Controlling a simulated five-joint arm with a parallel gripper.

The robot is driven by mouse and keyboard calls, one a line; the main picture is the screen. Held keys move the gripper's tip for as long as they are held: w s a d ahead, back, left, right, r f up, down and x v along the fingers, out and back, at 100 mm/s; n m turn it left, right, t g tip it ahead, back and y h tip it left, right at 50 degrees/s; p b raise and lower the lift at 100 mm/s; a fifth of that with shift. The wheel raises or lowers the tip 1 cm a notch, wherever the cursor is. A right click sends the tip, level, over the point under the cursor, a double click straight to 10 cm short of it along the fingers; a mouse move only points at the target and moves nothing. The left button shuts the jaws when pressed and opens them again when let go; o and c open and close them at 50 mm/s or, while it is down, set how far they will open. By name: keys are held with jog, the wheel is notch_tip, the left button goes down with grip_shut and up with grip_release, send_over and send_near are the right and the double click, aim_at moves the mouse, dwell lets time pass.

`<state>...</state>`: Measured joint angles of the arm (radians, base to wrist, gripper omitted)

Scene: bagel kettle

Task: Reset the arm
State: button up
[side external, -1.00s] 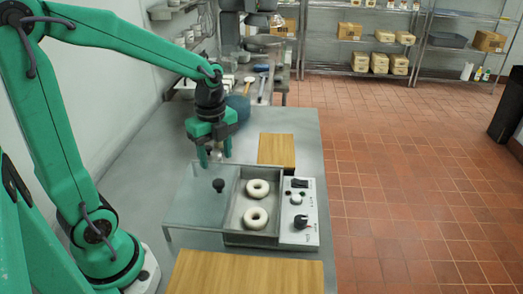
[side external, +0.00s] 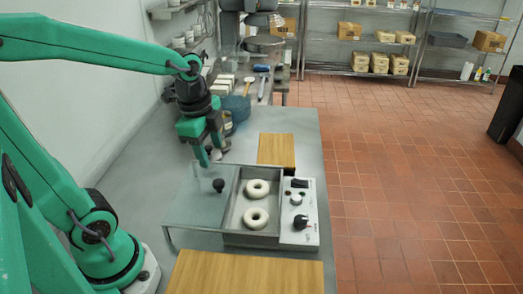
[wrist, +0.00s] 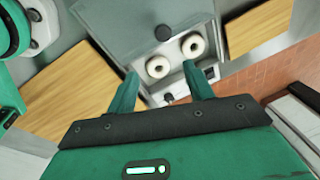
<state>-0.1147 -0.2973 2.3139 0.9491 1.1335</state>
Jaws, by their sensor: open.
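My gripper (side external: 209,155) is green and hangs above the table, behind and left of the kettle's lid knob. Its two fingers are apart with nothing between them, and they also show apart in the wrist view (wrist: 160,92). The kettle (side external: 234,212) is a grey rectangular basin with two pale bagels (side external: 257,189) (side external: 256,217) lying in it, one behind the other. Its flat lid (side external: 190,212) with a dark knob (side external: 218,185) lies to the left of the basin. In the wrist view the bagels (wrist: 158,66) (wrist: 192,45) lie beyond the fingers.
A control panel (side external: 299,212) with knobs adjoins the basin's right side. A wooden board (side external: 276,150) lies behind the kettle and a larger one (side external: 245,272) in front. A blue-grey round container (side external: 238,107) and utensils stand farther back. The left of the table is mostly clear.

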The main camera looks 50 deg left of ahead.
jog(key=s+d+r+n+t, duration=0.3)
jog(key=s+r+n, duration=0.1)
jog(key=n, duration=0.7)
jog(key=shift+s+r+n+t, duration=0.2)
jog(key=shift+s+n+t, duration=0.1)
jog(key=shift+s, duration=0.55)
